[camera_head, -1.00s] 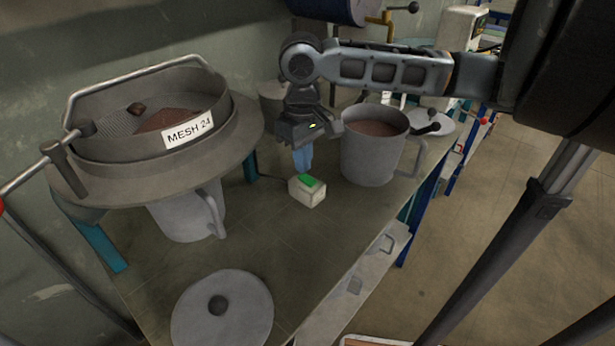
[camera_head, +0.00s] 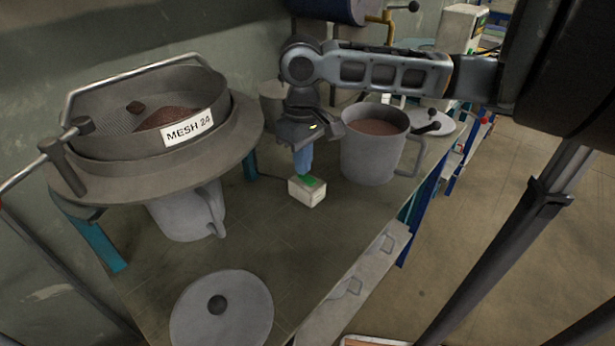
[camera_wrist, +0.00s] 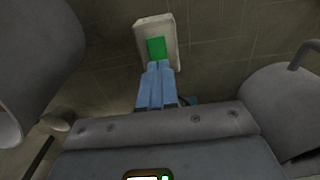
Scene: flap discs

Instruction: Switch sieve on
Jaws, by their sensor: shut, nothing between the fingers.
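The sieve (camera_head: 88,128) is a round grey pan labelled MESH 24 with dark brown material in it, at the left in the head view. A small white switch box (camera_head: 307,198) with a green button (camera_head: 312,181) sits on the table to its right. The box (camera_wrist: 170,28) and its green button (camera_wrist: 157,48) also show in the wrist view. My gripper (camera_head: 303,172) is shut and empty, its blue fingers pointing down at the green button. In the wrist view the fingertips (camera_wrist: 158,66) overlap the button's near edge; I cannot tell whether they touch it.
A grey pot (camera_head: 367,160) of brown material stands close to the right of my gripper. Another grey pot (camera_head: 183,212) stands under the sieve. A round lid (camera_head: 240,312) lies at the table's front. The table (camera_head: 250,240) between them is clear.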

